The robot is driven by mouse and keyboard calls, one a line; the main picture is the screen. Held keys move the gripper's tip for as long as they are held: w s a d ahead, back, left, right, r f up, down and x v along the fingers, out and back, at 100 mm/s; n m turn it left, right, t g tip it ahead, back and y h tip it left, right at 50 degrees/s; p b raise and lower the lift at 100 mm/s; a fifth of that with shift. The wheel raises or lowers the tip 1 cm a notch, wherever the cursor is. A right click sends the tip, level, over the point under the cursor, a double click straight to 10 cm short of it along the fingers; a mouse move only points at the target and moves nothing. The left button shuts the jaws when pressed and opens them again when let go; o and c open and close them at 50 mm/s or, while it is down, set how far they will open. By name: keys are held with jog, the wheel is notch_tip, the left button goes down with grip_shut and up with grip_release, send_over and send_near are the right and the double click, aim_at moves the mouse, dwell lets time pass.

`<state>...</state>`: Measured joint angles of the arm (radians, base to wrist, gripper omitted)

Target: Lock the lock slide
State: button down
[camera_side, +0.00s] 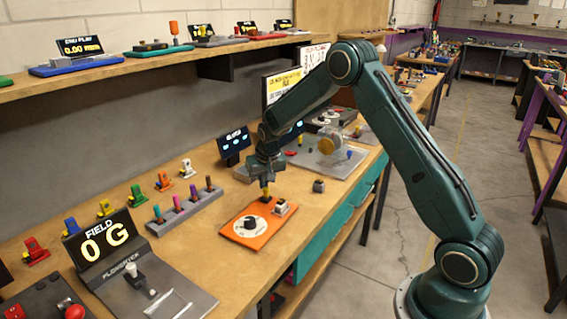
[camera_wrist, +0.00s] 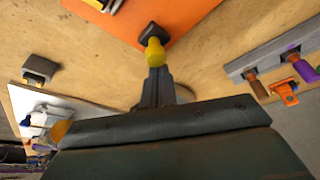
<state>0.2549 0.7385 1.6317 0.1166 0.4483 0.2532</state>
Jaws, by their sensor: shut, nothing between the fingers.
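An orange plate (camera_side: 235,232) lies on the bench. It carries a white dial with a black knob (camera_side: 250,223) and a pale block with a switch-like top (camera_side: 281,208). At its far corner is a small dark piece with a yellow top (camera_side: 264,191), which looks like the lock slide; it also shows in the wrist view (camera_wrist: 155,52). My gripper (camera_side: 265,176) points down right over this piece. In the wrist view, my shut fingers (camera_wrist: 156,75) end at the yellow part. I cannot tell whether they touch it. The slide's track is not clearly visible.
A grey rack with coloured pegs (camera_side: 185,212) stands left of the plate. A small grey block (camera_side: 318,186) sits to its right. Bare bench surrounds the plate's right side.

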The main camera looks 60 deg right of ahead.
jog(key=shift+a, duration=0.1)
jog(key=shift+s+a, duration=0.1)
jog(key=shift+a, duration=1.4)
jog(key=shift+d+f, duration=0.1)
jog(key=shift+w+d, duration=0.5)
jog(key=shift+w, duration=0.3)
jog(key=shift+w+d, duration=0.5)
jog(key=shift+w, duration=0.3)
jog(key=shift+w+r, duration=0.15)
jog(key=shift+r, duration=0.15)
jog(key=v, duration=0.9)
jog(key=shift+s+r, duration=0.2)
jog(key=shift+r, duration=0.05)
jog(key=shift+a, duration=0.1)
